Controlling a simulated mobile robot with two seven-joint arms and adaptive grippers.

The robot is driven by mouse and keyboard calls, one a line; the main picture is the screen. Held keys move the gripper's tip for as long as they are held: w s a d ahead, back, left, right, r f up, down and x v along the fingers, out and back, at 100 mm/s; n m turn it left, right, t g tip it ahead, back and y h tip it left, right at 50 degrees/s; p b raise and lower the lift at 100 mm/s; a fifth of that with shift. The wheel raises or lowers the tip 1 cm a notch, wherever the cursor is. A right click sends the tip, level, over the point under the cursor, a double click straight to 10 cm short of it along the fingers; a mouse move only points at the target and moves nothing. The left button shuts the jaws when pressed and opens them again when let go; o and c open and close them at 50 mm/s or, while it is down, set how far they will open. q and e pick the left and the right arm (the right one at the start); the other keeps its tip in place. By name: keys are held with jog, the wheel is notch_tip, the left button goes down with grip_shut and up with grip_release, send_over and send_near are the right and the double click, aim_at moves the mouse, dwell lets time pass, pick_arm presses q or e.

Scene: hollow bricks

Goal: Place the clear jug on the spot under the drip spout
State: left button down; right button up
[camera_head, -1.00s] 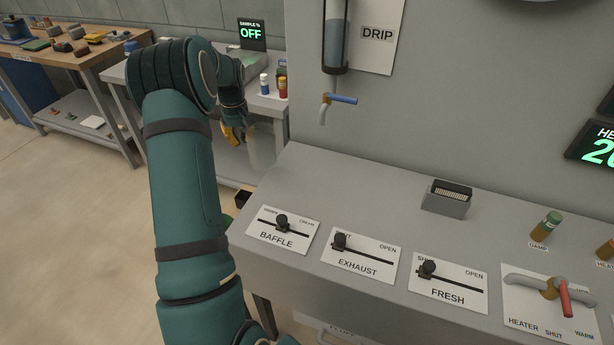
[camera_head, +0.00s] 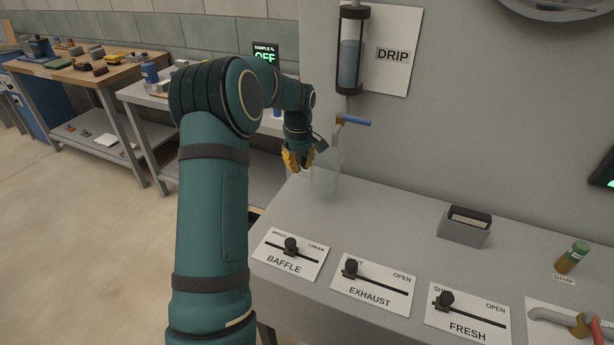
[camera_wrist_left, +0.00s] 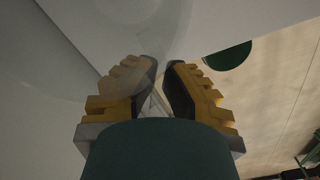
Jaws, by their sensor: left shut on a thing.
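The clear jug (camera_head: 326,176) is see-through and looks upright at the left end of the grey console top, just below and left of the drip spout. I cannot tell whether its base touches the surface. My left gripper (camera_head: 299,158), with yellow fingers, is shut on the jug from its left side. In the left wrist view the gripper (camera_wrist_left: 160,90) shows its fingers closed in, with the faint jug (camera_wrist_left: 120,45) beyond them. The drip spout (camera_head: 341,128) with a blue lever (camera_head: 356,121) sticks out from the wall. The spot under it is hidden or not clear.
The console (camera_head: 385,215) carries the BAFFLE (camera_head: 290,255), EXHAUST (camera_head: 372,284) and FRESH (camera_head: 467,316) sliders along its front. A grey box (camera_head: 465,226) stands to the right. The console top between jug and box is clear. A glass cylinder (camera_head: 350,55) hangs above the spout.

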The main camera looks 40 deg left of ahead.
aim_at(307, 175)
pick_arm(q)
jog(key=shift+w+d, duration=0.25)
jog(key=shift+d, duration=0.15)
jog(key=shift+w+d+f+b, duration=0.2)
jog(key=shift+f+b, duration=0.1)
jog(key=shift+f, duration=0.6)
jog(key=shift+w+d+f+b, duration=0.1)
jog(key=shift+d+f+b, duration=0.15)
jog(key=shift+f, duration=0.65)
jog(key=shift+r, duration=0.1)
jog(key=c, duration=1.4)
grip_release()
jog(key=o, duration=0.3)
